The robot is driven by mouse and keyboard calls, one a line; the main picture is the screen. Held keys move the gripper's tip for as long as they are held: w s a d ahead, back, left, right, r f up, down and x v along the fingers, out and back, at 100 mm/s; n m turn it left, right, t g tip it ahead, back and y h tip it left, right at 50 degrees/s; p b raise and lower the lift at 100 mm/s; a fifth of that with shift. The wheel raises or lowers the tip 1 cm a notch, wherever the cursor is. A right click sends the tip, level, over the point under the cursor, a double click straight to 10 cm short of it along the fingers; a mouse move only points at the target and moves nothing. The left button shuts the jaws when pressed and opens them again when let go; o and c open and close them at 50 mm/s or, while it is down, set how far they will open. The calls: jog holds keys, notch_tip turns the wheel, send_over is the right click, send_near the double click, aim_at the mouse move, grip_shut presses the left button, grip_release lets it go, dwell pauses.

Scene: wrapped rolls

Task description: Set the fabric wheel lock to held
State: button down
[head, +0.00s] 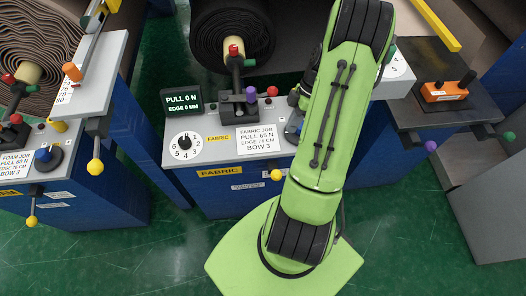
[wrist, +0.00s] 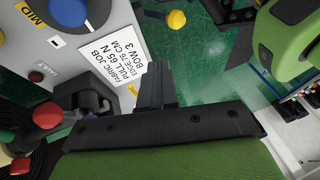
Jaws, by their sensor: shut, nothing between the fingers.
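The fabric station (head: 220,172) stands in the middle of the head view. On its top is a dark handwheel with a blue hub (head: 293,131), partly hidden by my arm; the blue hub also shows in the wrist view (wrist: 68,10). A yellow ball knob (head: 276,175) is at the station's front edge and at the top of the wrist view (wrist: 176,19). I cannot tell for sure which part is the wheel lock, or its setting. My gripper (wrist: 156,82) is shut and empty, over the edge of the job card (wrist: 103,50). The arm hides it in the head view.
The fabric display (head: 182,100) reads pull 0 N, edge 0 mm. A lever with a purple knob (head: 251,94) and a red button (head: 272,90) stand behind the card. The foam station (head: 50,180) is at left, a dark table with an orange device (head: 445,92) at right. Green floor is clear in front.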

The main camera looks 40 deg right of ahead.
jog(key=shift+s+f, duration=0.2)
jog(key=shift+f, duration=0.05)
send_near(275, 174)
jog(key=w+f, duration=0.4)
jog(key=shift+s+a+f+b, duration=0.2)
jog(key=shift+s+a+f, duration=0.05)
jog(key=shift+s+f, duration=0.4)
jog(key=shift+s+a+f+b, duration=0.2)
jog(key=shift+s+a+f, duration=0.1)
jog(key=shift+s+f, duration=0.3)
jog(key=shift+s+d+b, duration=0.1)
jog(key=shift+b, duration=0.2)
